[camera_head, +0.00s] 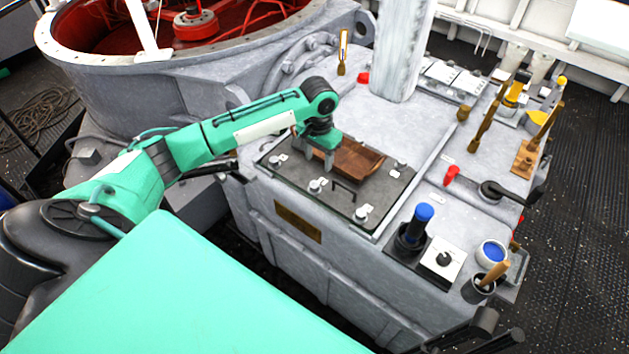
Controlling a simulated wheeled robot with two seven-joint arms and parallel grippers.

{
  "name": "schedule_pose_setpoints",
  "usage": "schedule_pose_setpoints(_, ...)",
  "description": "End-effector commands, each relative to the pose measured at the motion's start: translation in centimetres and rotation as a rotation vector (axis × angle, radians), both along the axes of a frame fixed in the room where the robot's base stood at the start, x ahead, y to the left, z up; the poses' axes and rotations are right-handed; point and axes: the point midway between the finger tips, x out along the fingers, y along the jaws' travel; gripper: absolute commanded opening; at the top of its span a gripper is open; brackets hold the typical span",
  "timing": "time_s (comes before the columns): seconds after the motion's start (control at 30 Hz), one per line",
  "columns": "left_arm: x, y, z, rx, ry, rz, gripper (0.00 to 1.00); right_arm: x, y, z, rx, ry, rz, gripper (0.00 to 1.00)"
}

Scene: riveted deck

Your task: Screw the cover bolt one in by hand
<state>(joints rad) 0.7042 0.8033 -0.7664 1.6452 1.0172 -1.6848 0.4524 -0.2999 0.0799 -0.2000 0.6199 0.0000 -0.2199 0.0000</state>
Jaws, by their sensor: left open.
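A dark cover plate (337,200) with a black handle (344,190) lies on top of the grey machine housing. Pale bolts or knobs stand near its edges: one at the left (281,159), one at the front (315,187), one at the front right (362,212) and one at the back right (399,164). I cannot tell which is bolt one. A brown wooden tray (365,164) sits on the plate's back part. My left gripper (319,161) is open, fingers down, beside the tray's left end, between the left and front bolts. It appears empty. My right gripper does not show.
A blue-topped black tool (416,226), a white box with a black knob (442,260) and a blue-filled cup (491,253) stand on the right. A grey post (390,50) rises behind the cover. A large round red-lined opening (225,45) is at back left.

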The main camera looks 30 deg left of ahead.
Motion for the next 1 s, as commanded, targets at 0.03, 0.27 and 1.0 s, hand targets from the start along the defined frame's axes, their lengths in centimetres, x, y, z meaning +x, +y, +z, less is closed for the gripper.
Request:
schedule_pose_setpoints(0.03, 0.4, 0.9, 0.6, 0.004, 0.004, 0.019, 0.50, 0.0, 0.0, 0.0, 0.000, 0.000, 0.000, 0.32)
schedule_pose_setpoints(0.27, 0.9, 1.9, 0.8, 0.005, 0.013, 0.050, 0.50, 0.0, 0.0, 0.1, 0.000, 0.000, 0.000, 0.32)
schedule_pose_setpoints(1.0, 0.9, 1.9, -11.7, 0.007, 0.011, 0.048, 0.50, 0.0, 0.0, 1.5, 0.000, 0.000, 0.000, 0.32)
